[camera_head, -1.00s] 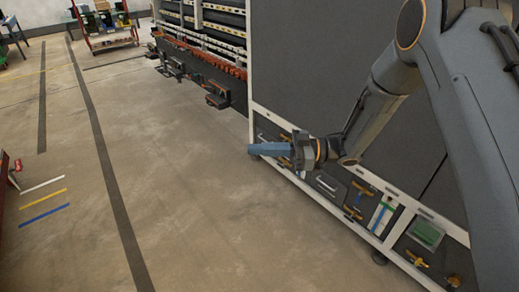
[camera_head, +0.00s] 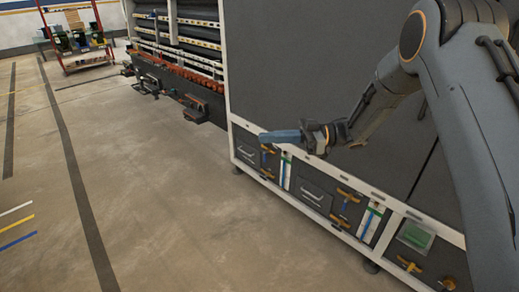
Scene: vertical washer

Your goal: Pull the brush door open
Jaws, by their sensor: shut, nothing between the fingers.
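The washer (camera_head: 300,75) is a large dark grey machine with a white frame along its lower edge. Low on its face are dark panels with pale bar handles: one panel (camera_head: 246,148) at the left end and another (camera_head: 318,187) further right. Which of them is the brush door I cannot tell; both look closed. My gripper (camera_head: 262,137) has blue fingers, is shut and empty, and points left. In the picture it lies over the top edge of the left panel, above its handle (camera_head: 245,153). Contact is not visible.
Orange-yellow latches (camera_head: 349,195) and striped labels (camera_head: 371,221) sit between the panels, with a green box (camera_head: 416,236) further right. An open conveyor section (camera_head: 185,90) juts out at the back. A red cart (camera_head: 80,42) stands far back left. Floor on the left is clear.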

